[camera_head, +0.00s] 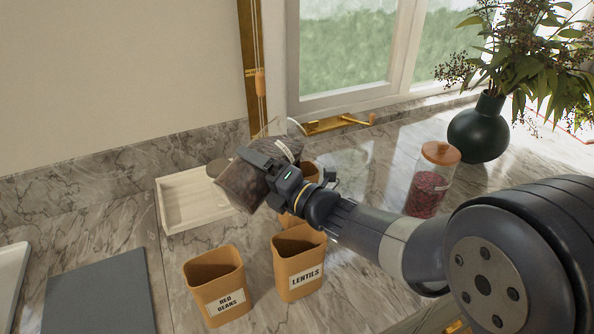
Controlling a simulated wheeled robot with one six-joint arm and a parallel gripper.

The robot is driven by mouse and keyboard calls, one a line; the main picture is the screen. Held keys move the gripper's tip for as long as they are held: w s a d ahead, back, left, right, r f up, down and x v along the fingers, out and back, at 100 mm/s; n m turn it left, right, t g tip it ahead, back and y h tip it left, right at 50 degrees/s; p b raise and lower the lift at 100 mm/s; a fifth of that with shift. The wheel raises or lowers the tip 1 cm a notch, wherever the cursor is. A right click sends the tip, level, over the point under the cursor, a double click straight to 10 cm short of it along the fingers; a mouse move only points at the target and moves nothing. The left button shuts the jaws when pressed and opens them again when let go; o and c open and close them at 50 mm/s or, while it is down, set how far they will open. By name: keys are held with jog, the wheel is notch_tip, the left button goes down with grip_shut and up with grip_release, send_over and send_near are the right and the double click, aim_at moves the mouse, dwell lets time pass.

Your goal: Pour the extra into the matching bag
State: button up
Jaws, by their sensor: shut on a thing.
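My gripper (272,168) is shut on a glass jar (240,186) with dark brown contents, held tilted above the counter. The jar's clear end shows at the upper right, and its lower end points down and left. A tan bag labelled "RED BEANS" (214,284) stands open at the front. A tan bag labelled "LENTILS" (299,262) stands open to its right. A lidded jar of dark red contents (430,182) stands upright to the right.
A pale wooden tray (184,205) lies behind the held jar. A dark green vase (478,129) with foliage stands at the back right, near the window. A grey board (100,299) and a white tray (12,280) lie at the left.

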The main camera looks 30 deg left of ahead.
jog(key=shift+w+r+m+p, duration=0.1)
jog(key=shift+r+m+p, duration=0.25)
jog(key=shift+m+p, duration=0.6)
dwell(4.4)
